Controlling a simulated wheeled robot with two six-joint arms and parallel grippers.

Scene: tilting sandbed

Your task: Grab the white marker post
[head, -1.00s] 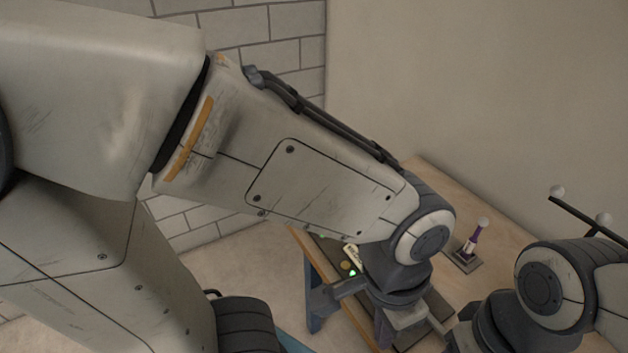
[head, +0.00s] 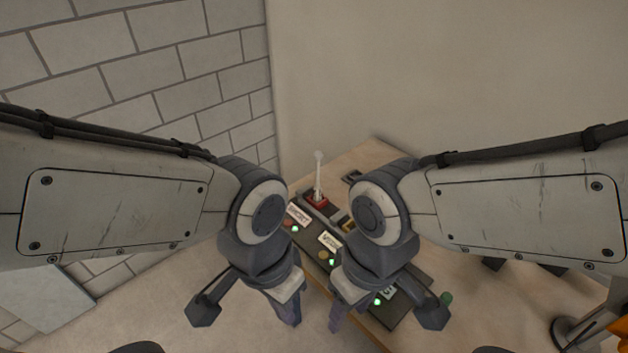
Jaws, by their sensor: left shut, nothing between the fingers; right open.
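A slim white post (head: 318,178) with a rounded top stands upright in a red base (head: 316,201) at the far left part of the table. My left gripper (head: 291,317) is shut and empty, pointing down in front of the table's near left side. My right gripper (head: 336,320) is open and points down just to its right, in front of the dark panel. Both grippers are nearer to me than the post and apart from it. My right arm's wrist hides part of the table to the right of the post.
A dark panel (head: 408,302) with labels and green lights runs along the table's near edge. The wooden table (head: 358,159) stands close to a plain wall. A brick wall (head: 170,60) is at the left.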

